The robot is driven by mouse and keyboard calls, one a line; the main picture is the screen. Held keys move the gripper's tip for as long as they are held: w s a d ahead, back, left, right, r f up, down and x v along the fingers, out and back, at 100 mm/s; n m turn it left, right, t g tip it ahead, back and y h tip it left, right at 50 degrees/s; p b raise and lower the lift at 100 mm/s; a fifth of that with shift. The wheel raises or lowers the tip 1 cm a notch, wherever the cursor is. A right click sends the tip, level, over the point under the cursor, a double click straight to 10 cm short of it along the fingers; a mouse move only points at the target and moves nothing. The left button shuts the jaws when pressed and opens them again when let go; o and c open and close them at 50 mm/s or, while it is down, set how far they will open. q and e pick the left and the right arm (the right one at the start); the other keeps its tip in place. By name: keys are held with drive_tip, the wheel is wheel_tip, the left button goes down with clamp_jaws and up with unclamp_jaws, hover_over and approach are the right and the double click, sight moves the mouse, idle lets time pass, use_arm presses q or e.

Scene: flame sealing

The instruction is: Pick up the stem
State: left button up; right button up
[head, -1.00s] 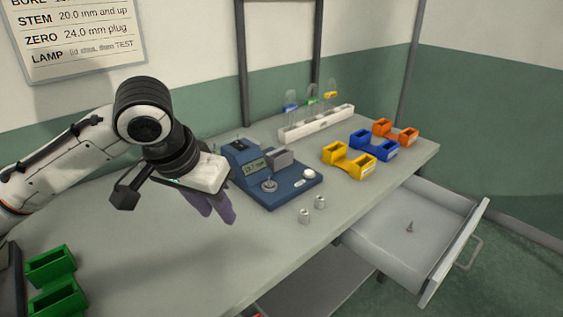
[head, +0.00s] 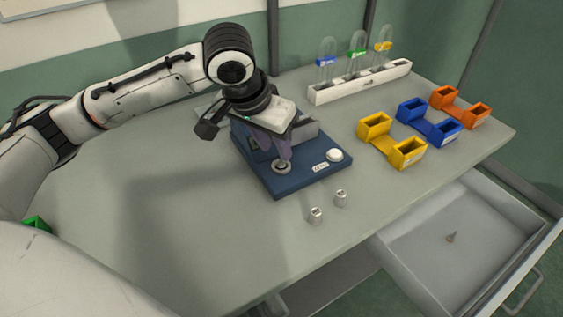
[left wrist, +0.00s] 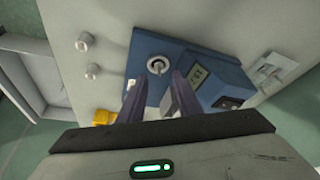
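A blue gauge block (head: 305,179) with a display stands on the table. A round silver fitting (head: 281,167) sits on its front part; it also shows in the left wrist view (left wrist: 157,65). My left gripper (head: 285,154) points down over the gauge, its purple fingertips close to the silver fitting. In the left wrist view my left gripper (left wrist: 156,84) has its fingers apart, with nothing held between them. My right gripper is out of view.
Two small silver plugs, one left (head: 316,215) and one right (head: 341,197), stand in front of the gauge. Yellow (head: 408,153), blue (head: 442,130) and orange (head: 473,111) holders and a white rack (head: 335,93) with glass tubes stand behind. The open drawer (head: 400,240) juts out at the right.

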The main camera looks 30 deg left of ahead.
sight(280, 159)
use_arm(q)
drive_tip(key=x, duration=0.4)
drive_tip(key=shift+d+f, duration=0.1)
drive_tip(key=shift+f, duration=0.05)
clamp_jaws()
